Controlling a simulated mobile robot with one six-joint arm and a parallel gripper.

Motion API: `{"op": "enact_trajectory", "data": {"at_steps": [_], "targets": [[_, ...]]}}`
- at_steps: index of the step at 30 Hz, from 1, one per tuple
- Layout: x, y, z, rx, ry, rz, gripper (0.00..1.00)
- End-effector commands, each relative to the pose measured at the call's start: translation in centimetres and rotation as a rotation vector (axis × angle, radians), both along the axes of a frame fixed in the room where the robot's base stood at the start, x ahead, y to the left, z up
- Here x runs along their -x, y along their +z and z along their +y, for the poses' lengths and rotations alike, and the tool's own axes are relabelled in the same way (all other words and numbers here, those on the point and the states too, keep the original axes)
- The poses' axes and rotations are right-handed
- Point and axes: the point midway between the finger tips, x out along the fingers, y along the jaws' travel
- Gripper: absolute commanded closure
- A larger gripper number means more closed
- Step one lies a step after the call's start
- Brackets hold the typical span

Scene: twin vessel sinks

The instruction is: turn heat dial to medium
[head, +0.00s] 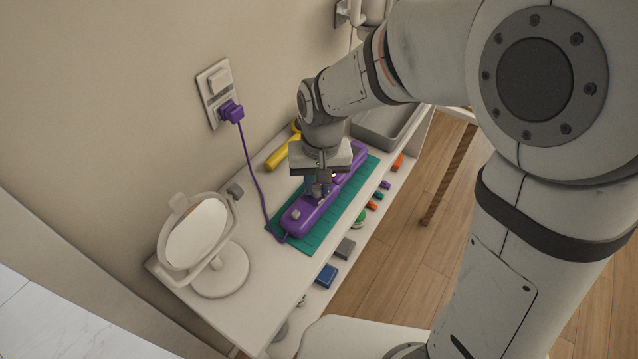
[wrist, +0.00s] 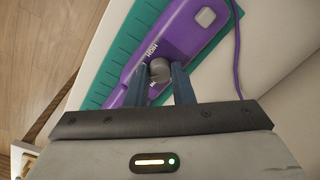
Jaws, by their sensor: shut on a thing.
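A purple heated styling tool (head: 307,213) lies on a teal mat (head: 329,236) on the white counter. In the wrist view its purple body (wrist: 178,35) runs diagonally and carries a grey round heat dial (wrist: 160,70). The lettering "HIGH" shows beside the dial, and other lettering is partly hidden by a finger. My gripper (wrist: 161,80) is over the tool, pointing down, with its two blue-grey fingers on either side of the dial, shut on it. It also shows in the head view (head: 318,190), where the dial is hidden. A grey square button (wrist: 206,17) sits further along the body.
A purple cord (head: 250,165) runs from the tool to a plug (head: 231,111) in the wall outlet. A round mirror (head: 198,235) stands at the left, a yellow-handled item (head: 278,157) lies behind the tool, and a grey basin (head: 385,125) is beyond. Small items fill the lower shelf.

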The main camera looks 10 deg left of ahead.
Motion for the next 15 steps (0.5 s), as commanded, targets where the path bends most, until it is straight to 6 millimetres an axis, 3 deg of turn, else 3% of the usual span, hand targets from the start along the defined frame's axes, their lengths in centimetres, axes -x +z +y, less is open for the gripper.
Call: {"op": "enact_trajectory", "data": {"at_steps": [15], "targets": [[0.08,-0.04,0.04,0.0,-0.197,0.001,1.0]]}}
